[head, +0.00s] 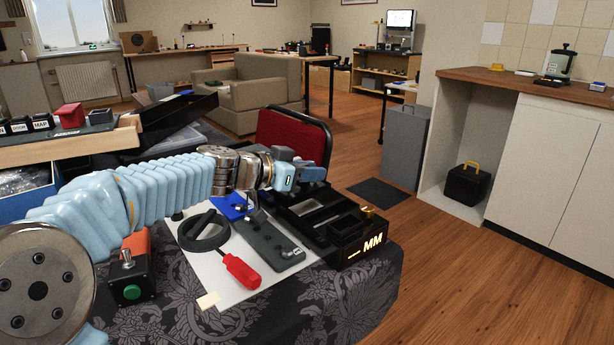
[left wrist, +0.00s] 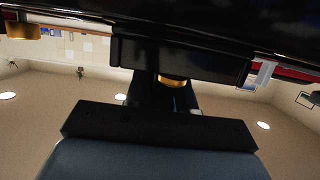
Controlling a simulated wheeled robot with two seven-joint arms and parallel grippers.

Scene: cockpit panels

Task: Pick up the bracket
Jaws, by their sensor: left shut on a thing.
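A black bracket-like unit (head: 322,217) with open slots, a brass knob and lettering "MM" on its front lies at the right edge of the cloth-covered table. My left gripper (head: 312,176) reaches over its far end. In the left wrist view the view is upside down, and my left fingers (left wrist: 178,92) are shut against a black block (left wrist: 215,66) with a brass knob, which seems to be part of this unit. The exact grip line is hidden. I cannot tell whether the unit is lifted. My right gripper does not show.
A white sheet (head: 197,268) holds a grey plate (head: 267,245), a coil of black cable (head: 203,232) and a red-handled tool (head: 241,271). A box with a green button (head: 130,281) stands left. A red chair back (head: 295,138) is behind.

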